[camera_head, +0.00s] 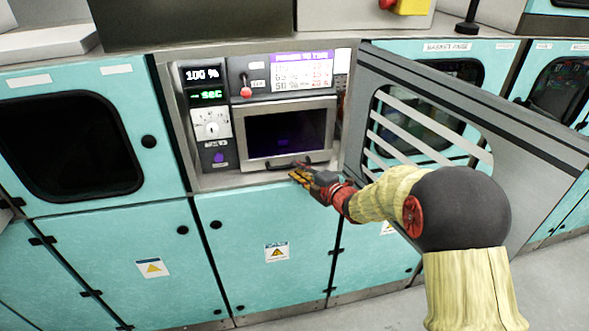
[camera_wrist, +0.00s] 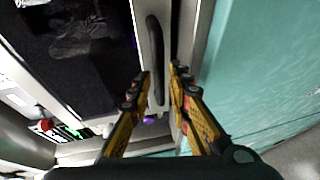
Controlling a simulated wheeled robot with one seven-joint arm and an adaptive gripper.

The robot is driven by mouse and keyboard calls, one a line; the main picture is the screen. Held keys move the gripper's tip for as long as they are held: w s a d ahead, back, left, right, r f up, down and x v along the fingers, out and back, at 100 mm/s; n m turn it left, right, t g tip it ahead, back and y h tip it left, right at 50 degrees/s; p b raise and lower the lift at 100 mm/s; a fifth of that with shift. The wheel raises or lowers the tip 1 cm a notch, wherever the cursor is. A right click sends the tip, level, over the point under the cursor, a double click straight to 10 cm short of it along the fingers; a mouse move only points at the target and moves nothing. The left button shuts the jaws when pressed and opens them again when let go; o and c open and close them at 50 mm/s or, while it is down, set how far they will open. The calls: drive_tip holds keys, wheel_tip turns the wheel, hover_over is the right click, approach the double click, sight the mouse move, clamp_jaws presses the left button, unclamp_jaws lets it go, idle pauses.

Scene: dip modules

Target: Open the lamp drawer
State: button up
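The lamp drawer (camera_head: 243,136) is a grey-framed front with a dark window, set in the machine's control bay. It looks closed. Its frame also shows in the wrist view (camera_wrist: 122,18). A black bar handle (camera_wrist: 155,50) runs along its lower edge. My gripper (camera_head: 295,173) is at the drawer's lower edge, by the handle. In the wrist view, my gripper (camera_wrist: 160,72) is open, with yellow-and-black fingers on either side of the handle in the picture. I cannot tell whether the fingers touch it or how deep they reach.
A grey door (camera_head: 480,125) with a striped window stands swung open on the right, behind my arm. A control panel (camera_head: 211,126) with displays and a knob is left of the drawer. A red-knobbed lever (camera_head: 245,91) is above it. Teal cabinet doors (camera_head: 262,225) lie below.

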drive_tip(key=shift+x, duration=1.1)
drive_tip(key=shift+c, duration=1)
clamp_jaws()
